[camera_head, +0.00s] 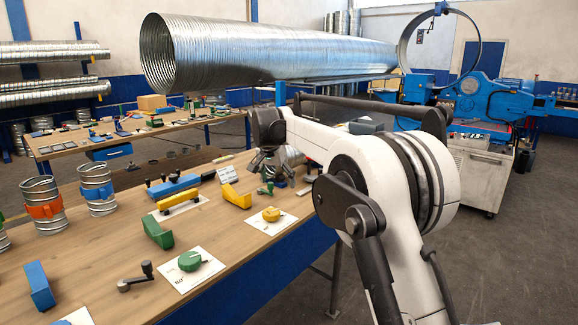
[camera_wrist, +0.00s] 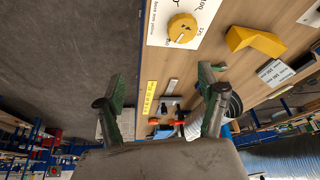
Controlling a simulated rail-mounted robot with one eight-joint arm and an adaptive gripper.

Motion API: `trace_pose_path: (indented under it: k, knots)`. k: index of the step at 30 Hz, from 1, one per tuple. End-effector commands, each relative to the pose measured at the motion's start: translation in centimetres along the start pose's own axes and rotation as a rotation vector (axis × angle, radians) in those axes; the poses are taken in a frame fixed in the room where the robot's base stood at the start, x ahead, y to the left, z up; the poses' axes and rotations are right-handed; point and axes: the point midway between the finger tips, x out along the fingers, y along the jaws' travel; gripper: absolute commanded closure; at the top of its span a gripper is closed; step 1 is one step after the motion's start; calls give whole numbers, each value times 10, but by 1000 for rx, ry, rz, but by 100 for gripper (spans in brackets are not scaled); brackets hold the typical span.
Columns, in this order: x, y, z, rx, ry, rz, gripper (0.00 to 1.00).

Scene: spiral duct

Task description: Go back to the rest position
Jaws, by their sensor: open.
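My gripper (camera_head: 268,165) hangs over the far right part of the wooden bench in the head view, at the end of my white arm. In the wrist view my gripper (camera_wrist: 160,105) has its two green-padded fingers wide apart, with nothing held between them. A yellow round knob (camera_wrist: 182,28) on a white paper lies on the bench, beyond the fingertips. The same yellow knob (camera_head: 271,214) shows in the head view, in front of my gripper. Small parts on the bench behind my gripper are partly hidden by it.
The wooden bench (camera_head: 105,262) carries a green knob (camera_head: 190,260), yellow blocks (camera_head: 236,197), a green block (camera_head: 157,233) and duct pieces (camera_head: 98,188). A large spiral duct (camera_head: 260,50) runs above and behind my arm. A blue machine (camera_head: 480,98) stands back right. Floor at right is open.

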Motion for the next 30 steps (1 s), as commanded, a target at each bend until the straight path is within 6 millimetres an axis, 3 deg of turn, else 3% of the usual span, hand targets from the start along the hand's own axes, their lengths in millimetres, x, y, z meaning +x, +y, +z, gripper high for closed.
trace_pose_path:
  k: [3, 14, 23, 30]
  knots:
    - [-27, 31, 2, -19, 5, -15, 28]
    - [-94, 121, 30, -80, 27, -59, 28]
    - [-136, 196, 77, -131, 52, -90, 28]
    - [-158, 252, 127, -170, 78, -113, 28]
